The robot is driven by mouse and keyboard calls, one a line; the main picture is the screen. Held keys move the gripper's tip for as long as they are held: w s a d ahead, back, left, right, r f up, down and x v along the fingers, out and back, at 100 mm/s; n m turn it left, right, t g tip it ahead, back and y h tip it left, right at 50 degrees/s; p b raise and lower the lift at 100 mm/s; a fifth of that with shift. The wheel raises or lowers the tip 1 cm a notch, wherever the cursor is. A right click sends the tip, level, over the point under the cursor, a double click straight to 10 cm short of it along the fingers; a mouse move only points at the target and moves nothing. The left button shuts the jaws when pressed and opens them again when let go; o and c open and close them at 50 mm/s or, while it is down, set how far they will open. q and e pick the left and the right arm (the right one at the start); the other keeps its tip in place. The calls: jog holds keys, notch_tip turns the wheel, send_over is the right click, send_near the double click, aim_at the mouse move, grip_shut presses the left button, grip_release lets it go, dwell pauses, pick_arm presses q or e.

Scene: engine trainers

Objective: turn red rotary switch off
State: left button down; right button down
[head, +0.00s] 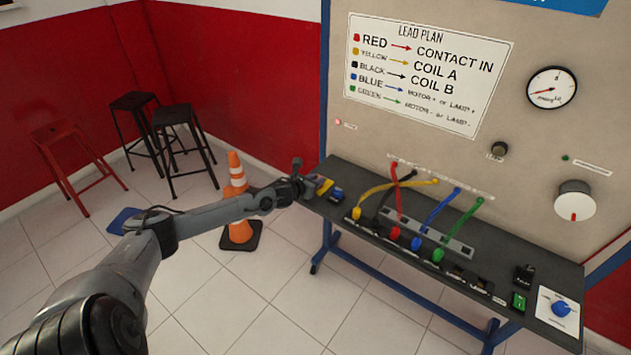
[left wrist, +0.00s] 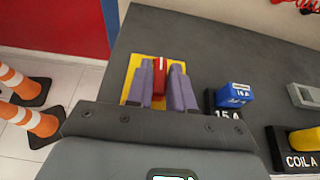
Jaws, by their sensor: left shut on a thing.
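The red rotary switch (left wrist: 159,78) sits on a yellow plate (left wrist: 134,63) at the left end of the bench top. Its red handle stands between the two purple-grey fingers of my left gripper (left wrist: 161,92), which are shut on it. A white mark shows on the handle, which points roughly away from the gripper body in the left wrist view. In the head view, my left gripper (head: 312,183) is at the bench's far left corner beside the yellow plate (head: 324,187). The red handle cannot be made out there. My right gripper is not in view.
A blue 15 A block (left wrist: 233,95) stands just right of the switch. Colored leads and plugs, including a yellow plug (head: 356,213), run along the bench (head: 345,172). An orange cone (head: 238,205) and stools stand left.

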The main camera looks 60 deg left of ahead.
pick_arm(q)
jog(key=n+y, duration=0.1)
jog(key=n+g+y, duration=0.2)
jog(key=shift+w+d+n, duration=0.15)
jog(key=shift+d+n, duration=0.1)
jog(key=shift+n, duration=0.05)
jog(key=shift+w+d+f+n+g+y, duration=0.1)
jog(key=shift+n+g+y, duration=1.6)
jog(key=shift+n, duration=0.2)
jog(key=c, duration=1.1)
grip_release()
jog(key=shift+w, duration=0.1)
